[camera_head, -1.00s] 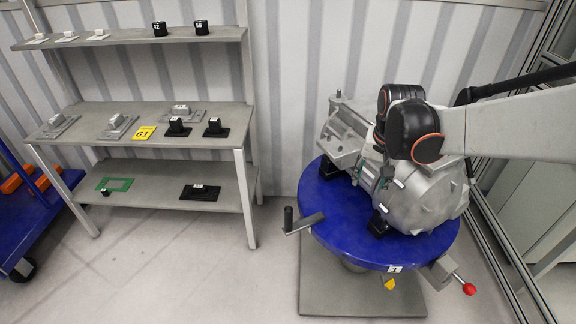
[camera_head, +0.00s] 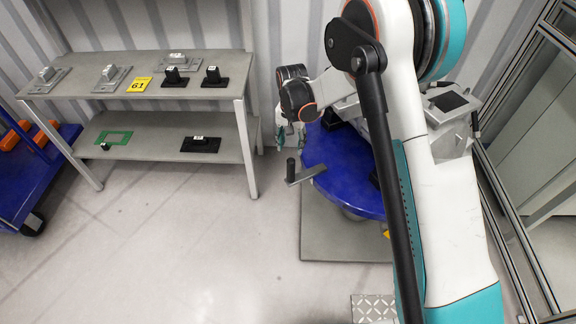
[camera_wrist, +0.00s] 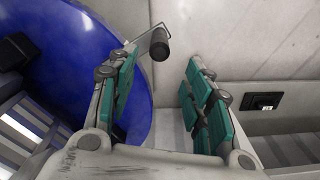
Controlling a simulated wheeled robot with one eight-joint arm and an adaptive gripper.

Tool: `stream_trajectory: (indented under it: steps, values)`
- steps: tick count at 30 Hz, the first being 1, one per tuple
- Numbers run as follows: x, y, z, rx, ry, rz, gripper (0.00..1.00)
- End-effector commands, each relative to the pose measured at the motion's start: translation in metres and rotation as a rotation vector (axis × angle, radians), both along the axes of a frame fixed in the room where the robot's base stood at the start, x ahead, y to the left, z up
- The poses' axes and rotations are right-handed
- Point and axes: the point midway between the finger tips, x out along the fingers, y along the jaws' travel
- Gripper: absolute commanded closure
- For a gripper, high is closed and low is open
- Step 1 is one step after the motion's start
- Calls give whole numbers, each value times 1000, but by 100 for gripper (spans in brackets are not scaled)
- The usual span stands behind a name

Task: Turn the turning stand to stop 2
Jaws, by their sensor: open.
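The turning stand's blue round top (camera_head: 335,155) is on the right in the head view, largely hidden behind my arm. It fills the left of the wrist view (camera_wrist: 75,65). A crank handle with an upright dark grip (camera_head: 291,170) sticks out from its left edge. In the wrist view the dark grip (camera_wrist: 159,45) shows between and beyond the two fingertips, apart from both. My gripper (camera_head: 290,131) is open and empty, just above and beyond the grip in the head picture. Its teal-padded fingers (camera_wrist: 166,62) are spread wide. The stand's stop label and red-knobbed lever are hidden.
A grey shelf unit (camera_head: 140,87) with small parts stands to the left. A blue cart (camera_head: 55,185) is at the far left. Clear floor (camera_head: 190,250) lies before the shelves. A glazed frame (camera_head: 520,215) stands close on the right.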

Motion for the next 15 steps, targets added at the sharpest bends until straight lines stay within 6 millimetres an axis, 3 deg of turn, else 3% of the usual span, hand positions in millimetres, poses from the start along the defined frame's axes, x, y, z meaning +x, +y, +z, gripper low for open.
stream_trajectory:
  steps: [6, 15]
  values:
    - [0, 0, -47, 1, 0, 0, 54]
    - [0, 0, -99, 1, -1, 0, 54]
